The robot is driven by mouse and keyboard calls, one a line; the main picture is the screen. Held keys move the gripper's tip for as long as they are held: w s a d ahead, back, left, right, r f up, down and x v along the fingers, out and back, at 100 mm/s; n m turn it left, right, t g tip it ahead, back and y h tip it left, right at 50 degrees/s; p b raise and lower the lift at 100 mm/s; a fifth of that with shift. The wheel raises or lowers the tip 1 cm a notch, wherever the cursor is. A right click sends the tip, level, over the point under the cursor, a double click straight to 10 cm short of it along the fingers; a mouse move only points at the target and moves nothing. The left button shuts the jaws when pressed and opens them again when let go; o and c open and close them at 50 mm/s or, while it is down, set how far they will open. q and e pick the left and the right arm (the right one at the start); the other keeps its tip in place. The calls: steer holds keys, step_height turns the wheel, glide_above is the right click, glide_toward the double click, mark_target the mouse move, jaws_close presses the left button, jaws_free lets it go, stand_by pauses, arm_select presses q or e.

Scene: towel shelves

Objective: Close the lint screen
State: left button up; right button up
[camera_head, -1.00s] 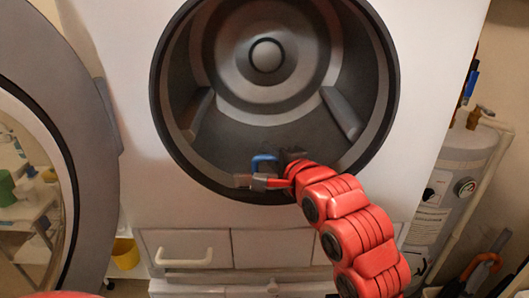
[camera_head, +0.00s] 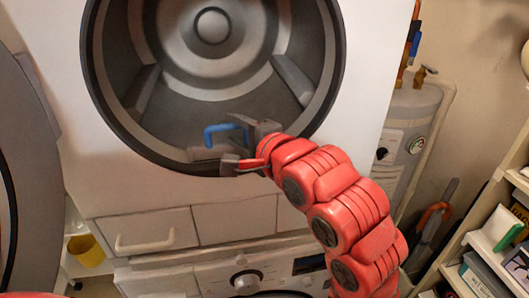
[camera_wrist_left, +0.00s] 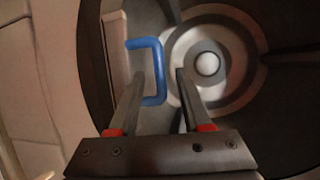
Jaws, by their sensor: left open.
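The blue handle (camera_head: 221,131) of the lint screen stands at the lower front rim of the dryer's round opening. The pale panel next to it shows in the left wrist view, with the blue handle (camera_wrist_left: 158,70) as a bracket shape. My left gripper (camera_head: 230,146) is open at the lower rim, close to the handle. In the wrist view the handle reaches between the two fingers (camera_wrist_left: 160,85); I cannot tell whether they touch it. The arm covers part of the lower right rim. My right gripper is not in view.
The dryer drum (camera_head: 212,60) is open and empty-looking. Its round door (camera_head: 30,170) stands open at the left. Below are a white drawer handle (camera_head: 145,242) and a second machine with a knob (camera_head: 246,284). A grey tank (camera_head: 408,130) and shelves (camera_head: 495,225) stand at the right.

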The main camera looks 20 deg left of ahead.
arm_select(q)
steer(key=b+v, duration=0.2)
steer(key=v, duration=0.9)
steer(key=shift+s+b, duration=0.2)
steer(key=shift+b, duration=0.2)
steer(key=shift+d+r, duration=0.1)
